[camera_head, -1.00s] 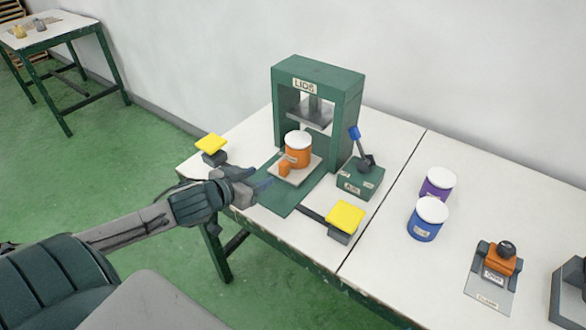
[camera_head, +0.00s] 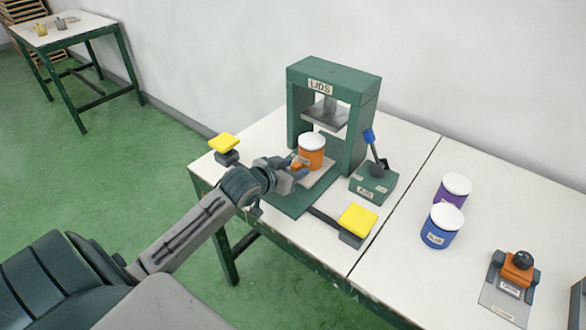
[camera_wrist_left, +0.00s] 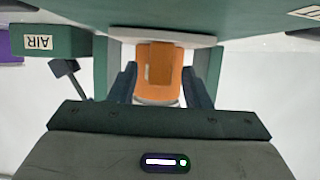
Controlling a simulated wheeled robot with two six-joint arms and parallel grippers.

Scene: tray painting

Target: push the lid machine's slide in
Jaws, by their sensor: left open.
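The lid machine (camera_head: 364,100) is a green frame marked LIDS with a grey press plate above its opening. Its slide (camera_head: 322,177) is a pale plate on a green base, under the press. An orange can (camera_head: 314,157) with a white lid stands upright on it, with an orange handle at the slide's front. My left gripper (camera_head: 291,172) is open at this front end and partly hides the handle. In the left wrist view the orange handle (camera_wrist_left: 160,66) shows between the two spread fingers, with the can behind it; contact cannot be told.
A green AIR box (camera_head: 373,184) with a blue-tipped lever stands right of the machine. Yellow pads (camera_head: 357,219) flank the base. The wall is close behind.

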